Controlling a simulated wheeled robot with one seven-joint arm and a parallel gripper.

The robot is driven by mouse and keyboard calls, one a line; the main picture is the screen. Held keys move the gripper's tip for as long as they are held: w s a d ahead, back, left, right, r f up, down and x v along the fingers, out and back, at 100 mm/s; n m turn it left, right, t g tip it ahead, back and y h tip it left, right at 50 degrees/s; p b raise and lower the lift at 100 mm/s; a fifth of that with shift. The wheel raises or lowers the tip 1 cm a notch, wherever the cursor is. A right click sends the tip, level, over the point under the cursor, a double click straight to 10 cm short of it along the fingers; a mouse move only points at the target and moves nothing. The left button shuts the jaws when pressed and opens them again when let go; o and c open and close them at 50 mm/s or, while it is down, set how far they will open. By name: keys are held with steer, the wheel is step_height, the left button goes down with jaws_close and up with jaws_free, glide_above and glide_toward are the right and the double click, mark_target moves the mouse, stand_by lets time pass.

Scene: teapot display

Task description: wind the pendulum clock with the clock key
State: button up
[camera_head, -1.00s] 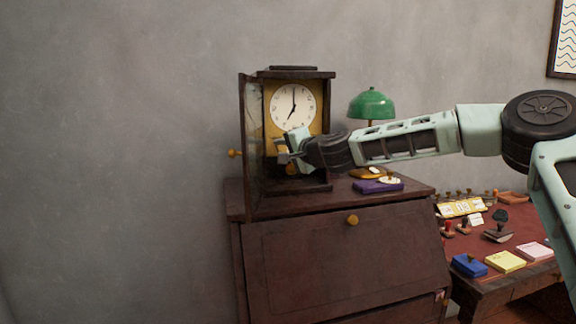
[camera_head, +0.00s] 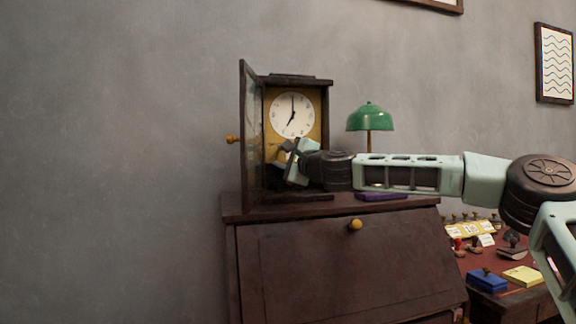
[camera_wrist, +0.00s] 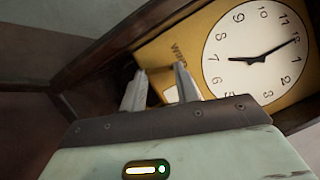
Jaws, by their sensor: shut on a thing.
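The pendulum clock (camera_head: 323,118) stands upright on the desk, its glass door (camera_head: 252,150) swung open at the left. Its white dial (camera_head: 293,114) reads about seven; it also shows tilted in the wrist view (camera_wrist: 258,55). My gripper (camera_head: 281,152) is inside the open case, below the dial and in front of the yellow face. In the wrist view my fingers (camera_wrist: 159,84) point at the yellow face, left of the dial, beside some lettering. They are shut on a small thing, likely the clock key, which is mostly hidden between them. Contact with the clock cannot be made out.
A green lamp (camera_head: 370,118) and a purple box (camera_head: 381,196) are right of the clock, close to my arm. The open door stands just left of my gripper. A red-topped table (camera_head: 500,262) with stamps and pads is at the right.

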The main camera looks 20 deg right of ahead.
steer(key=shift+r, duration=0.4)
steer(key=o, duration=1)
steer(key=shift+f, duration=0.15)
steer(key=shift+s+f, duration=0.1)
steer(key=shift+s+d, duration=0.2)
steer(key=shift+s, duration=0.15)
steer(key=v, duration=1.6)
steer(key=shift+s+d, duration=0.1)
steer(key=shift+s, duration=0.15)
